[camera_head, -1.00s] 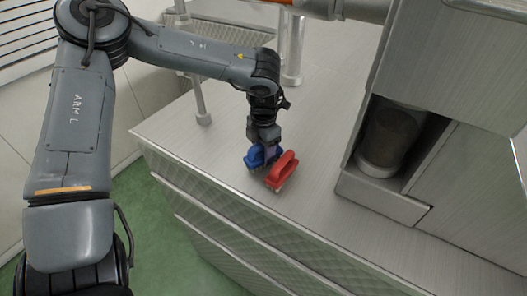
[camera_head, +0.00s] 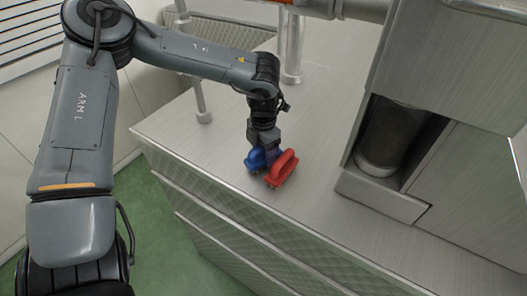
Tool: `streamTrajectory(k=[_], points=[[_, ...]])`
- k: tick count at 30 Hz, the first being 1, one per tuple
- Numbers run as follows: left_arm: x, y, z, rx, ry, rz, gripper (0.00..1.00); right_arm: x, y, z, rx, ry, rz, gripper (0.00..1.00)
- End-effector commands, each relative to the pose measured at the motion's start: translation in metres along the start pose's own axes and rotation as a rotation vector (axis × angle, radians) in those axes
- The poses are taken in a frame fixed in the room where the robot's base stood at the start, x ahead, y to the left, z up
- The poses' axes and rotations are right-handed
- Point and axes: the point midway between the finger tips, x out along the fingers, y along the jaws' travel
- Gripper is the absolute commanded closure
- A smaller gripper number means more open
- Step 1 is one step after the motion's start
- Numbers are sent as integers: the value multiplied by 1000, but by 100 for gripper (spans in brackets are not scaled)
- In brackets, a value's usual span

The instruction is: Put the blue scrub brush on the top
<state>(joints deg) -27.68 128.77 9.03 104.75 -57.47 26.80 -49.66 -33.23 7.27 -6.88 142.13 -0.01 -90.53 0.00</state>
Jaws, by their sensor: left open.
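A blue scrub brush (camera_head: 255,160) lies on the metal counter top (camera_head: 225,185) near its front left part. A red scrub brush (camera_head: 282,169) stands close against its right side. My left gripper (camera_head: 265,152) points down at the blue brush from above, with its fingers low at the brush and partly hidden behind the two brushes. It is open. I cannot tell whether the fingers touch the blue brush. My right gripper is not in view.
A metal cabinet with an open niche holding a dark cylindrical container (camera_head: 388,138) stands to the right. Metal posts (camera_head: 200,108) rise from the counter behind the brushes. The counter's front edge is close. The counter between brushes and cabinet is clear.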

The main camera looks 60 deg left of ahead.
Motion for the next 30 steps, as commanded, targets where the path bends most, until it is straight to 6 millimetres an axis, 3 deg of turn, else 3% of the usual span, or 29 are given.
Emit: streamTrajectory(k=[18, 24, 30], points=[[-98, 0, 1, 0, -3, 3, 39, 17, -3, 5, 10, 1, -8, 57], [-114, 0, 0, -1, -2, 1, 39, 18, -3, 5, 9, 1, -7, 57], [-118, 0, 0, 0, -1, 0, 39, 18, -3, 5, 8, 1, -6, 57]])
